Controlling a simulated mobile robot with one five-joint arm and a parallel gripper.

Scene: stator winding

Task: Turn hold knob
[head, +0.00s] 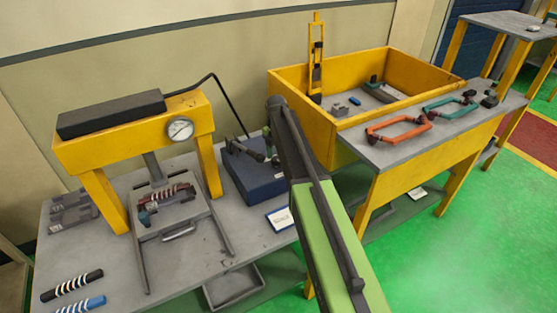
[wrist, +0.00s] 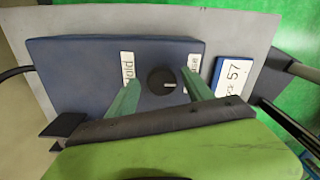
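The hold knob (wrist: 161,81) is a round black knob on the top of a blue box (wrist: 75,65). A short light mark on it points right. A white label reading "Hold" (wrist: 127,68) lies to its left, and another label (wrist: 195,62), partly covered by a finger, lies to its right. My gripper (wrist: 160,79) is open, with its two green fingers apart on either side of the knob and nothing visibly between them but the knob. Whether they touch it I cannot tell. In the head view the blue box (head: 253,177) stands on the grey bench, partly behind my arm.
A yellow press (head: 95,145) with a gauge stands left of the box. A white card (head: 281,218) lies at the box's front. A yellow-walled bin (head: 425,70) and a table with an orange frame (head: 398,128) and a green frame (head: 449,104) stand right.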

